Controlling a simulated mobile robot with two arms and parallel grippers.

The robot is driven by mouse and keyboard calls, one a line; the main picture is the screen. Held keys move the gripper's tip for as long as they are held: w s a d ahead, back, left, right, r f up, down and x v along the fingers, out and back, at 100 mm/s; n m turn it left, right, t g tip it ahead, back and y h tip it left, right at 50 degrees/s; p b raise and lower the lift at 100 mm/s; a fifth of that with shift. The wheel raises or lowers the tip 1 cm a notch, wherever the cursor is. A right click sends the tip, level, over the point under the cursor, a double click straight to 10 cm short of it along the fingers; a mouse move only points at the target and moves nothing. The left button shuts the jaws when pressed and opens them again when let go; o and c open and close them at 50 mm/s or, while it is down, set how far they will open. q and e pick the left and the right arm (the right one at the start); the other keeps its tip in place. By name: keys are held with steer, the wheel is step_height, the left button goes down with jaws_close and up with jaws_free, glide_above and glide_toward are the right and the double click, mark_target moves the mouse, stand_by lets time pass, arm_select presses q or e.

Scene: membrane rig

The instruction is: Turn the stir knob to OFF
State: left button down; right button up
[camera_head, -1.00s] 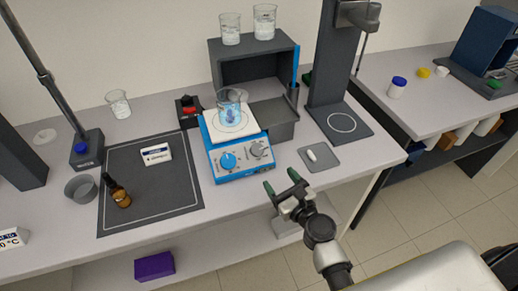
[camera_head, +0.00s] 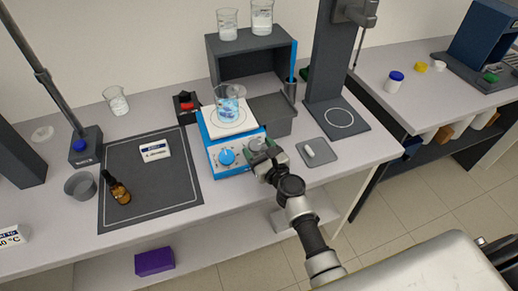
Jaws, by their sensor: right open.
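The panel lettering is too small to read. A glass beaker (camera_head: 228,103) with bluish liquid sits on its white top plate. My right gripper (camera_head: 262,155) is open at the grey knob, with its fingers around or just in front of it; I cannot tell whether they touch it. The gripper partly hides that knob. My left gripper is not in view.
A grey mat (camera_head: 150,190) with a brown dropper bottle (camera_head: 119,191) and a white label block lies left of the stirrer. A small red-switched box (camera_head: 185,104) stands behind left. A small grey pad (camera_head: 318,154) lies right of the gripper, near a dark stand (camera_head: 328,75).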

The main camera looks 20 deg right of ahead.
steer(key=c, duration=0.9)
steer(key=shift+y, duration=0.3)
steer(key=n+g+y, duration=0.1)
steer(key=n, duration=0.1)
steer(key=n+y, duration=0.2)
steer(key=n+g+y, duration=0.1)
steer(key=shift+w+d+n+g, duration=0.1)
steer(key=shift+d+n+g, duration=0.2)
steer(key=shift+d+n, duration=0.1)
steer(key=n+g+y, duration=0.1)
steer(key=n, duration=0.1)
steer(key=n+g+y+b, duration=0.1)
steer(key=n+g, duration=0.1)
steer(key=n+g+y, duration=0.1)
steer(key=n+g, duration=0.1)
steer(key=shift+w+d+r+n+y, duration=0.2)
steer(key=shift+w+d+n+y, duration=0.1)
steer(key=shift+y, duration=0.1)
steer(key=n+g, duration=0.2)
steer(key=n+g+b, duration=0.1)
steer(key=n+g, duration=0.1)
steer(key=shift+w+r+n+g, duration=0.2)
steer(key=shift+n+g, duration=0.1)
steer(key=shift+w+r+n+g+h, duration=0.15)
steer(key=shift+n+g+h, duration=0.15)
steer(key=shift+n+g, duration=1.4)
